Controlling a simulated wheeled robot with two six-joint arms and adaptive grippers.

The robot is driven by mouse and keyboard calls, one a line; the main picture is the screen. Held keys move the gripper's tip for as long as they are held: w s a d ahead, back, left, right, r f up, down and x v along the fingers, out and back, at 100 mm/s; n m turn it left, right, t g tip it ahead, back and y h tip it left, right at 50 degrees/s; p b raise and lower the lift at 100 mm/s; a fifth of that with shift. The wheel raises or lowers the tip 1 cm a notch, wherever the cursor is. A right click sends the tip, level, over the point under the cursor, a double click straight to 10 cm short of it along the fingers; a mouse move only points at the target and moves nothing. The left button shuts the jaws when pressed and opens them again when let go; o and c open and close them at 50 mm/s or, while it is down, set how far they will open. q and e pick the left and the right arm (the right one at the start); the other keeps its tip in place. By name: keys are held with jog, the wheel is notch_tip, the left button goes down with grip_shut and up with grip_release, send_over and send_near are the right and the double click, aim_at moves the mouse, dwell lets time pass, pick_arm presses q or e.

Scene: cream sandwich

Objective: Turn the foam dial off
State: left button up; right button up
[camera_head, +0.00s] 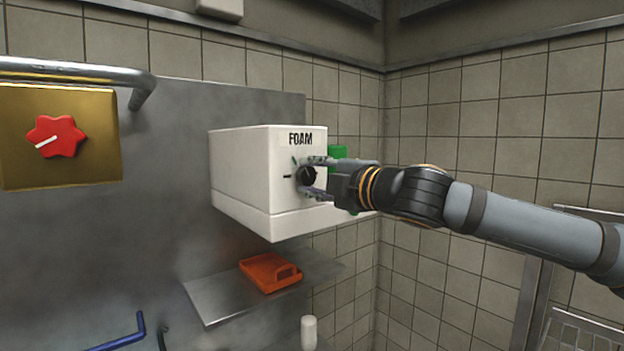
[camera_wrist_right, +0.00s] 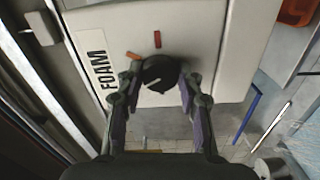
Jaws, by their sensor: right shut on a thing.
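The foam dial is a small black knob (camera_wrist_right: 160,72) on the front of a white box (camera_head: 240,165) labelled FOAM. In the head view my right gripper (camera_head: 308,177) reaches in from the right, its fingers above and below the knob. In the right wrist view the gripper (camera_wrist_right: 158,80) has one finger on each side of the knob and is shut on it. A pale pointer line shows on the knob, and two short marks sit on the panel beside it. The fingers partly hide the knob in the head view. My left gripper is not in view.
A red knob (camera_head: 55,137) on a brass plate (camera_head: 98,165) is at the left, under a metal rail (camera_head: 80,70). An orange object (camera_head: 268,270) lies on a metal shelf (camera_head: 215,298) below the box. A green thing (camera_head: 338,152) shows behind the gripper. Tiled walls stand behind.

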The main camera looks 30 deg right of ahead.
jog(key=n, duration=0.6)
jog(key=shift+f+b, duration=0.1)
jog(key=shift+b, duration=0.25)
jog(key=n, duration=0.6)
jog(key=shift+a+b, duration=0.1)
jog(key=shift+b, duration=0.2)
jog(key=shift+n, duration=0.3)
jog(key=o, duration=1.2)
